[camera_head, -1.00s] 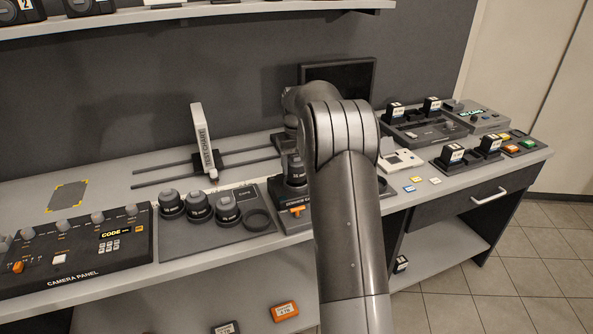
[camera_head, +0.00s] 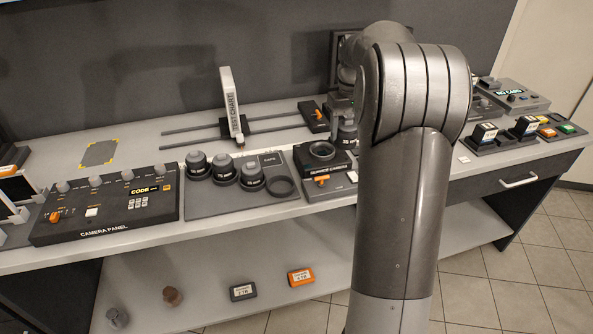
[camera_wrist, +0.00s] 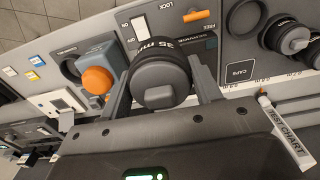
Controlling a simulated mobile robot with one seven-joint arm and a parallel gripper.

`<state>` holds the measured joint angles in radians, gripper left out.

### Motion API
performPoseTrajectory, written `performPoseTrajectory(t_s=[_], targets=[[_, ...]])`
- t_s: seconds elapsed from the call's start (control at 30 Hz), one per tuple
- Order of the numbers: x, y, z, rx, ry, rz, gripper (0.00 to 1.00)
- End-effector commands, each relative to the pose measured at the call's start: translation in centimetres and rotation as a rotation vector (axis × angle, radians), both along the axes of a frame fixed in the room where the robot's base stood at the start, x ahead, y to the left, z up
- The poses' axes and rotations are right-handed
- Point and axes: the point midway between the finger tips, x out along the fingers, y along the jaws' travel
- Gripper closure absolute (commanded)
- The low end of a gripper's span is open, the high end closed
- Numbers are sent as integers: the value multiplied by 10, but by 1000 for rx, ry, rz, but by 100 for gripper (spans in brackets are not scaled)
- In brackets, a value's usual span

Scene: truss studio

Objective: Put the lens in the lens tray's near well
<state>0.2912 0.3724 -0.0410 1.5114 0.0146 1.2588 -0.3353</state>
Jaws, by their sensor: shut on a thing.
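My gripper (camera_wrist: 163,84) is shut on a dark lens (camera_wrist: 158,52) marked 35 mm, with one finger on each side of it. In the head view the lens (camera_head: 347,135) is partly hidden by my arm, beyond and right of the camera mount. The lens tray (camera_head: 215,203) is dark grey and lies on the bench. Several lens-like black pieces with grey tops stand in a row on it, and an empty round rim (camera_head: 281,187) is at the row's right end. In the wrist view this rim (camera_wrist: 246,17) is at the upper right.
The camera (camera_head: 341,189) with an empty round mount (camera_head: 322,152) and orange lever stands right of the tray. A camera panel (camera_head: 105,215) lies left of it. The upright test chart (camera_head: 232,103) stands behind on rails. My arm hides part of the bench.

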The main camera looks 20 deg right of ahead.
Motion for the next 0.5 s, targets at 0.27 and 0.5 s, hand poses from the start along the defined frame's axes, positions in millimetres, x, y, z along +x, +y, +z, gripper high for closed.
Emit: performPoseTrajectory(t_s=[0.27, 0.5], targets=[[-29, 68, -23, 0, -2, 2, 82], [-30, 97, -40, 1, 0, 2, 82]])
